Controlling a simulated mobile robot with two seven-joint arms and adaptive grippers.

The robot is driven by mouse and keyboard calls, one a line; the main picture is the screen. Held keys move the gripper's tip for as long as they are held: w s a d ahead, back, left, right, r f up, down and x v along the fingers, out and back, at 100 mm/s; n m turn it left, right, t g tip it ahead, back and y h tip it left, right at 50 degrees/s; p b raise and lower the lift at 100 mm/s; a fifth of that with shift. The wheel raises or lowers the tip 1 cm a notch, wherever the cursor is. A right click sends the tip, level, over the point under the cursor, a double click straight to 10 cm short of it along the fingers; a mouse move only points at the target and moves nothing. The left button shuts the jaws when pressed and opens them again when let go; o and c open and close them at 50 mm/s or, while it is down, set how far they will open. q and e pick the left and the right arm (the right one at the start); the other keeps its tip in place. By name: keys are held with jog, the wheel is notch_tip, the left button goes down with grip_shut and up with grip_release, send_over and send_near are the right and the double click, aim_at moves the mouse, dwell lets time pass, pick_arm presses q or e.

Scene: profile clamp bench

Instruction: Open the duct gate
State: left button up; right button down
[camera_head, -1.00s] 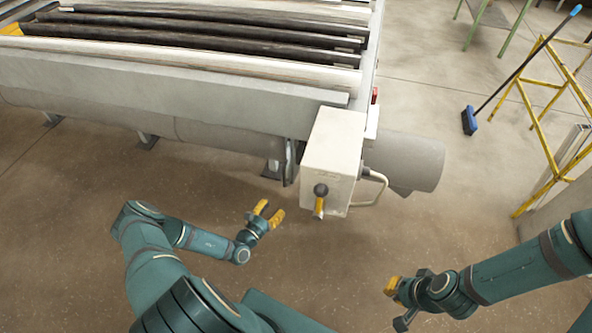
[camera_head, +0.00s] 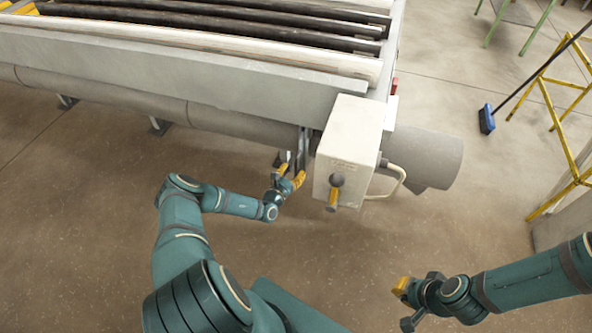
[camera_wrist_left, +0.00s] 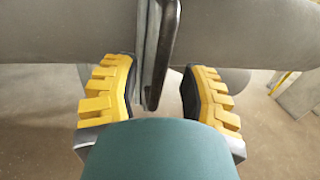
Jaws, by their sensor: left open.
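The duct gate (camera_wrist_left: 147,50) is a thin grey upright plate on the grey duct, with a dark bar handle (camera_wrist_left: 166,50) along it. In the head view the gate's dark handle (camera_head: 302,147) shows just left of the white box. My left gripper (camera_head: 292,175) is open at the gate's lower end. In the left wrist view its yellow-padded fingers (camera_wrist_left: 158,88) stand on either side of the handle's lower part, with gaps visible on both sides. My right gripper (camera_head: 404,302) is low at the right, away from the gate; its jaw opening is unclear.
The grey duct (camera_head: 425,158) runs under the bench (camera_head: 190,65). A blue broom (camera_head: 487,119) and yellow frame (camera_head: 560,125) stand at right. The floor below is clear.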

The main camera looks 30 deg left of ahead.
pick_arm(q)
jog(key=shift+w, duration=0.9)
grip_shut()
jog(key=shift+s+a, duration=0.1)
jog(key=shift+s, duration=0.05)
